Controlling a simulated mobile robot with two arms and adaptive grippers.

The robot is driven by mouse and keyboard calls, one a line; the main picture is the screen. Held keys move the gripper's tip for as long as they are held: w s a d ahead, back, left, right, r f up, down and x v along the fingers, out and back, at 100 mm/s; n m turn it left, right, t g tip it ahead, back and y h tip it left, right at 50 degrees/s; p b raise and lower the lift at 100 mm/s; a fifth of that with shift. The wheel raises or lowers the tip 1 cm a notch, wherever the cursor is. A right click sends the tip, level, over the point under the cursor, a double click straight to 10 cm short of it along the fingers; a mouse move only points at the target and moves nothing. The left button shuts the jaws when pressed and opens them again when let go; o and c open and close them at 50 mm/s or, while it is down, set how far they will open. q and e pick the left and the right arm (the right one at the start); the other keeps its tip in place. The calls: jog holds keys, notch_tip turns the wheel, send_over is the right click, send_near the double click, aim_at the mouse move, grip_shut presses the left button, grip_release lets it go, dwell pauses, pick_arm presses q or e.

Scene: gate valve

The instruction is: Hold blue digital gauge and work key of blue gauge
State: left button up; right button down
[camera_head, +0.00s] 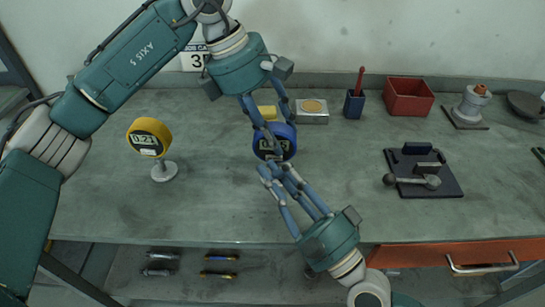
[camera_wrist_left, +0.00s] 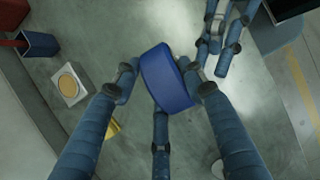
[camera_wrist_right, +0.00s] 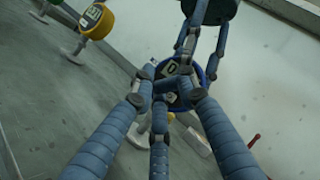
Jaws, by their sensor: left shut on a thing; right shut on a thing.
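The blue digital gauge (camera_head: 282,131) is upright near the middle of the bench, its display facing the front. My left gripper (camera_head: 276,139) is shut on it from above and behind. In the left wrist view the blue gauge (camera_wrist_left: 168,82) sits between the fingers. My right gripper (camera_head: 269,168) is at the gauge's lower front, its fingertips close together. In the right wrist view the fingers meet in front of the blue gauge (camera_wrist_right: 211,79) and cover part of its face. The key is too small and covered to make out.
A yellow gauge (camera_head: 149,137) on a white stand is to the left. Behind are a box with a brass disc (camera_head: 312,112), a blue holder (camera_head: 354,104) and a red bin (camera_head: 408,97). A dark plate with a lever (camera_head: 430,190) is right. The front left of the bench is clear.

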pick_arm(q)
jog(key=shift+s+r, duration=0.1)
jog(key=shift+s, duration=0.15)
pick_arm(e)
jog(key=shift+w+d+f, duration=0.1)
jog(key=shift+w, duration=0.25)
dwell(0.4)
jog(key=shift+s, duration=0.1)
pick_arm(q)
jog(key=shift+w+a, duration=0.1)
jog(key=shift+w, duration=0.25)
pick_arm(e)
jog(key=shift+s+f, duration=0.25)
jog(key=shift+f, duration=0.2)
jog(key=shift+s, duration=0.1)
pick_arm(q)
jog(key=shift+s, duration=0.1)
pick_arm(e)
jog(key=shift+s, duration=0.1)
jog(key=shift+s+a+f, duration=0.2)
jog(key=shift+s, duration=0.3)
jog(key=shift+s+r, duration=0.2)
jog(key=shift+s, duration=0.8)
jog(key=shift+s+r, duration=0.2)
jog(key=shift+s, duration=0.75)
pick_arm(q)
jog(key=o, duration=1.4)
jog(key=shift+c, duration=0.2)
pick_arm(e)
jog(key=shift+w, duration=0.1)
